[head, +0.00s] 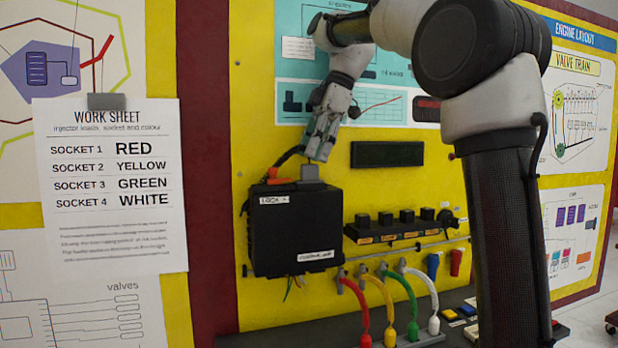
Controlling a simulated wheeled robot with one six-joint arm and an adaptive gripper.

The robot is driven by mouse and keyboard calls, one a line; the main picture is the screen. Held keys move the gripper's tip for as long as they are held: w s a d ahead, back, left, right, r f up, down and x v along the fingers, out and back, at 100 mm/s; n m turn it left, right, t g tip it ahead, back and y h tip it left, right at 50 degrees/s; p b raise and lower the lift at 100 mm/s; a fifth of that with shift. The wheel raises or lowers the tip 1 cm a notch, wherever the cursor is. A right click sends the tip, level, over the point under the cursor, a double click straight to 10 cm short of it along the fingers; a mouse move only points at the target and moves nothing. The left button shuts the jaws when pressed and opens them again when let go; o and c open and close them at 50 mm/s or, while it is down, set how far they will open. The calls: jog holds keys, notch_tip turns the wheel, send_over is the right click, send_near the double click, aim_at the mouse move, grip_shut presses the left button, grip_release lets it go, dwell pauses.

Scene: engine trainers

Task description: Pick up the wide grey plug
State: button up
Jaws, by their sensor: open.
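The wide grey plug (310,174) stands at the top edge of a black box (296,232) on the yellow board in the head view. My gripper (319,152) points down just above the plug, with its fingertips at or very near the plug's top. The jaws are open, though the gap between them is hard to see from this side. I cannot tell whether the fingers touch the plug. The lower part of the plug sits against the box.
An orange piece (276,179) and a black cable lie left of the plug. A black socket strip (397,228) is right of the box. Red, yellow (379,291), green and white leads hang below. A work sheet (110,190) hangs at left. A dark display (387,154) is at right.

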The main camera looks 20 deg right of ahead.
aim_at(307, 165)
jog(key=x, duration=0.4)
jog(key=shift+s+f, duration=0.15)
jog(key=shift+s, duration=0.05)
grip_shut()
